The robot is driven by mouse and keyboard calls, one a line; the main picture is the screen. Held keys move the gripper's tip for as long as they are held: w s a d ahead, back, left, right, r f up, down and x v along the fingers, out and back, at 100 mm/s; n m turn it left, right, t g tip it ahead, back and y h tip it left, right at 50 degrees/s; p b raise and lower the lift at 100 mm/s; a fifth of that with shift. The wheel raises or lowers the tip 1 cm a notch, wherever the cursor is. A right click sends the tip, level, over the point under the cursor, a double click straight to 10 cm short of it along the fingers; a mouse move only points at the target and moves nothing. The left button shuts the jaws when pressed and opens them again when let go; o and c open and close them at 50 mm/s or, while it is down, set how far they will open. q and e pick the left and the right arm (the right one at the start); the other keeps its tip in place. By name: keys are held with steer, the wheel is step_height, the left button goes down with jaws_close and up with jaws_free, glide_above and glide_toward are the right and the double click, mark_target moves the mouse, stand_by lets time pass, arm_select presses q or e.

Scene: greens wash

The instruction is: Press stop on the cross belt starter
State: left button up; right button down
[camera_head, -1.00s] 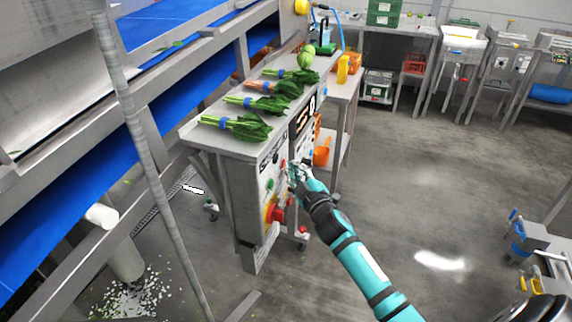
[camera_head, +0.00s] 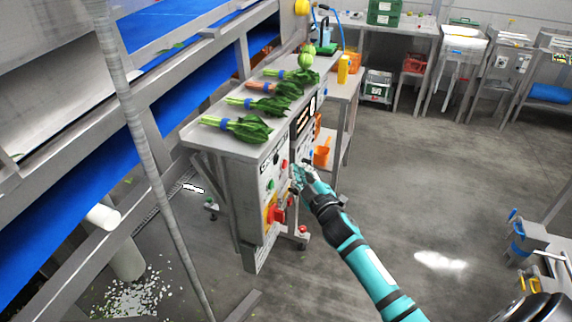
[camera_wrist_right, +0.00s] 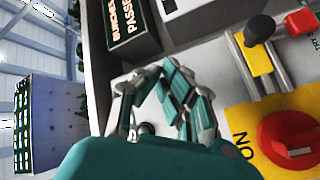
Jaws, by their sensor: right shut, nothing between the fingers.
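The grey control panel (camera_head: 265,224) on the end of the stand carries a red button (camera_head: 284,164), a green button (camera_head: 270,184) and a red rotary switch on a yellow plate (camera_head: 275,213). My right gripper (camera_head: 298,176) is shut and empty, close in front of the panel at its right side; I cannot tell whether it touches. In the wrist view the shut fingers (camera_wrist_right: 160,82) hide part of the panel. The red rotary knob (camera_wrist_right: 289,140), a black lever on yellow (camera_wrist_right: 260,40) and a red button (camera_wrist_right: 303,20) show to their right. My left gripper is not in view.
Bunches of greens (camera_head: 240,128) lie on the steel top above the panel. An orange scoop (camera_head: 321,155) hangs to the right of the gripper. Blue conveyor belts (camera_head: 75,190) run at the left. The floor (camera_head: 430,180) at the right is open.

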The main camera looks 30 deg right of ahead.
steer(key=s+d+p, duration=0.1)
steer(key=s+d, duration=0.2)
steer(key=s, duration=0.1)
steer(key=shift+d, duration=0.15)
steer(key=shift+w, duration=0.1)
stand_by(0.8)
steer(key=s+a+f+m+g, duration=0.1)
steer(key=s+a+f+g, duration=0.3)
steer(key=f, duration=0.8)
steer(key=s+d+f+m+g, duration=0.15)
steer(key=s+f, duration=0.45)
steer(key=f, duration=0.6)
steer(key=s+a+f+m+g, duration=0.25)
steer(key=s+f, duration=0.25)
steer(key=f, duration=0.7)
steer(key=s+a+f+g, duration=0.3)
steer(key=s+f, duration=0.3)
steer(key=s, duration=0.6)
steer(key=s+a+f+m+g+y, duration=0.1)
steer(key=s+a+f+g, duration=0.2)
steer(key=s+f, duration=0.4)
steer(key=s+a+f+g, duration=0.3)
steer(key=s+f, duration=0.3)
steer(key=s, duration=1.1)
steer(key=shift+s+a+f+g+y, duration=0.2)
steer(key=shift+a+g+y, duration=0.15)
steer(key=shift+a, duration=0.4)
